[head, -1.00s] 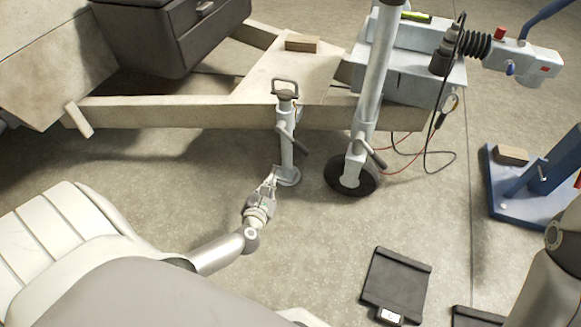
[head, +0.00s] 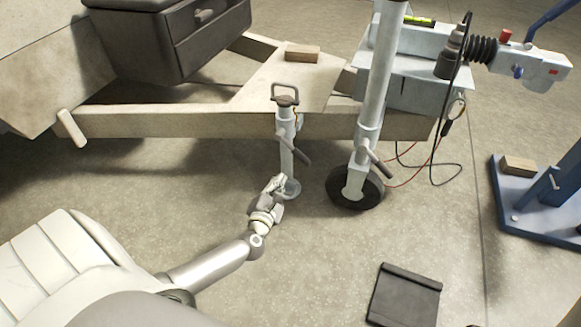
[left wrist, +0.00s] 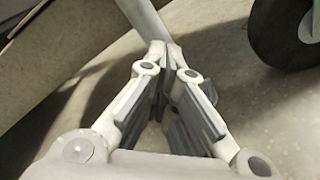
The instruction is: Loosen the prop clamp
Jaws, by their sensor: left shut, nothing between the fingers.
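The prop (head: 286,140) is a light metal post with a dark handle on top and a round foot, standing upright at the trailer's frame rail. Its clamp lever (head: 296,151) is a dark bar slanting down to the right, about halfway up the post. My left gripper (head: 279,183) is shut and empty, low by the prop's foot and below the lever. In the left wrist view, the gripper's fingertips (left wrist: 168,58) meet in front of a pale tube (left wrist: 143,18), probably the prop post. The lever cannot be made out there. My right gripper is out of view.
The jockey wheel (head: 355,193) stands right of the prop, with its own dark lever (head: 376,160). The trailer rail (head: 190,123) runs behind. Red and black cables hang at the right. A dark flat pad (head: 405,297) lies on otherwise clear floor in front.

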